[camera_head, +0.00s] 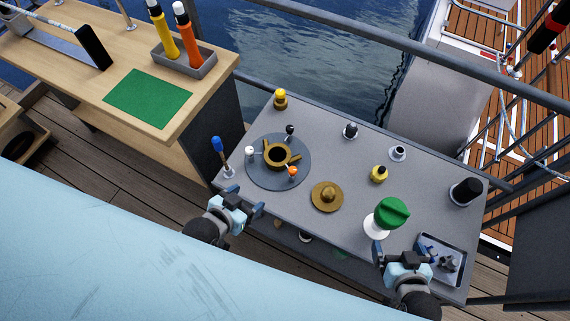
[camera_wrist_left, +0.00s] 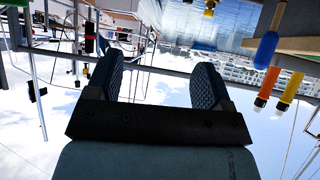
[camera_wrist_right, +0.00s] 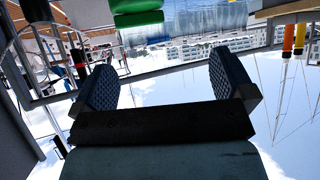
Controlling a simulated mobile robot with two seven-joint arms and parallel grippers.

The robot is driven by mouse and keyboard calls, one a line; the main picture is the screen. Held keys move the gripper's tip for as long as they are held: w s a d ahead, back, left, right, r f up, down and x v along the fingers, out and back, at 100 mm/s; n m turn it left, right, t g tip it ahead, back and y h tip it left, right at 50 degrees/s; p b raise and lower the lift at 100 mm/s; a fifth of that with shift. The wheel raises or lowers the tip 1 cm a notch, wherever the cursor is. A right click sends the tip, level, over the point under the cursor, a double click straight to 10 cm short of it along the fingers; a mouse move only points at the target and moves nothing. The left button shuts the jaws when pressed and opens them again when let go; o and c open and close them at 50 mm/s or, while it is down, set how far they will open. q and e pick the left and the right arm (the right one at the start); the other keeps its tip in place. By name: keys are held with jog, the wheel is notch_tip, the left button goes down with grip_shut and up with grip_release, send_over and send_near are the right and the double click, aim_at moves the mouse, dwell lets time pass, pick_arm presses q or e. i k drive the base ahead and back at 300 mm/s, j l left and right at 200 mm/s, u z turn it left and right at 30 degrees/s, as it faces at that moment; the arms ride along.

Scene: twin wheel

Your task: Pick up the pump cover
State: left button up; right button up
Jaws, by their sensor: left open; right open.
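The pump cover, which I take to be the round brass disc with a raised knob (camera_head: 327,196), lies flat on the grey table in the head view. The brass pump body (camera_head: 278,155) sits on a round dark plate (camera_head: 257,176) to its upper left. My left gripper (camera_head: 248,203) is open and empty at the table's front edge, left of the cover and apart from it. It also shows open in the left wrist view (camera_wrist_left: 155,85). My right gripper (camera_head: 404,253) is open and empty near the grey tray, right of the cover. It also shows open in the right wrist view (camera_wrist_right: 165,80).
A green-topped white object (camera_head: 392,213) stands between the cover and my right gripper. A tray (camera_head: 459,246) with a dark part lies at right. A blue-handled tool (camera_head: 218,146) stands near my left gripper. Several small knobbed pieces, including a yellow one (camera_head: 379,174), stand behind the cover.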

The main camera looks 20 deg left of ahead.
aim_at(327, 197)
jog(key=j+z, duration=0.1)
jog(key=j, duration=0.5)
jog(key=j+z, duration=0.1)
jog(key=j, duration=0.5)
jog(key=k+j+z, duration=0.1)
jog(key=j, duration=0.5)
jog(key=k+j+z, duration=0.15)
jog(key=j, duration=0.45)
jog(key=i, duration=0.05)
